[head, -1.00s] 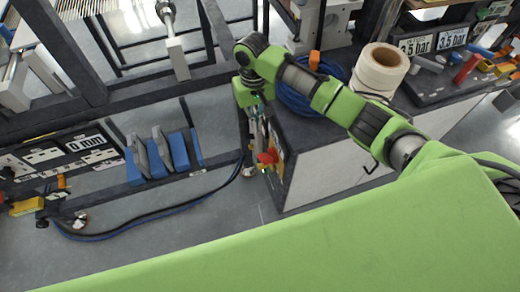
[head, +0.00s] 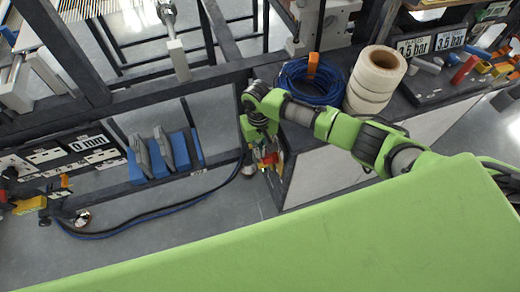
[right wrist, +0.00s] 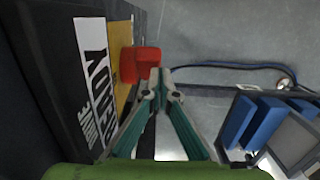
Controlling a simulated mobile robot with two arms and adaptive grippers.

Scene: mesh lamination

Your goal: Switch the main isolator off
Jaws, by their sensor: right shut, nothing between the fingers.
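The main isolator is a red handle (right wrist: 146,60) on a yellow plate (right wrist: 122,88), on the dark end panel of a cabinet. In the right wrist view the handle is just beyond my right gripper's tips (right wrist: 160,76), slightly left of them. The tips overlap its lower edge in the picture; I cannot tell whether they touch. The right gripper is shut and empty. In the head view the red handle (head: 269,160) is partly hidden by my right gripper (head: 264,149), which points down beside the panel. My left gripper is not in view.
The cabinet top holds a blue hose coil (head: 308,82) and white tape rolls (head: 376,80). A white label (right wrist: 92,75) is beside the yellow plate. Blue blocks (head: 180,150) stand on the frame at left. Dark cables (head: 165,212) cross the open grey floor.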

